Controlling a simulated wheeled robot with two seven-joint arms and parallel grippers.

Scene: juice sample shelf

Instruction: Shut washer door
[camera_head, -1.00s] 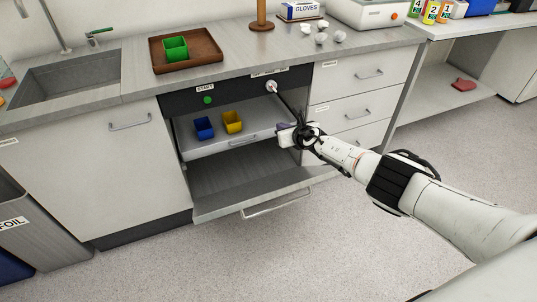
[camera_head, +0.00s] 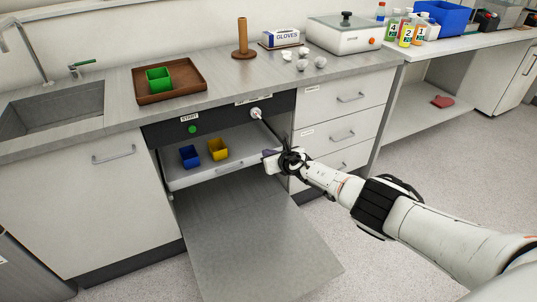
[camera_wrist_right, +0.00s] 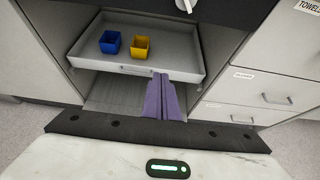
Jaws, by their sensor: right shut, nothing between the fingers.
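The washer door (camera_head: 245,235) is a grey flap hinged along the bottom of the washer opening. It is folded down and open, its flat inner face up, reaching out over the floor. Above it is a grey rack (camera_head: 205,172) with a blue cup (camera_head: 189,156) and a yellow cup (camera_head: 218,149) standing in it. My right gripper (camera_head: 268,160) is shut and empty, in front of the rack's right front corner and above the door's hinge end. In the right wrist view its purple fingers (camera_wrist_right: 163,98) are pressed together. My left gripper is out of view.
The washer's dark panel (camera_head: 218,119) has a green start button and a knob (camera_head: 256,113). Drawers (camera_head: 340,130) stand right of the opening, a cabinet (camera_head: 90,200) left. The counter above holds a brown tray (camera_head: 170,78) with a green cup.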

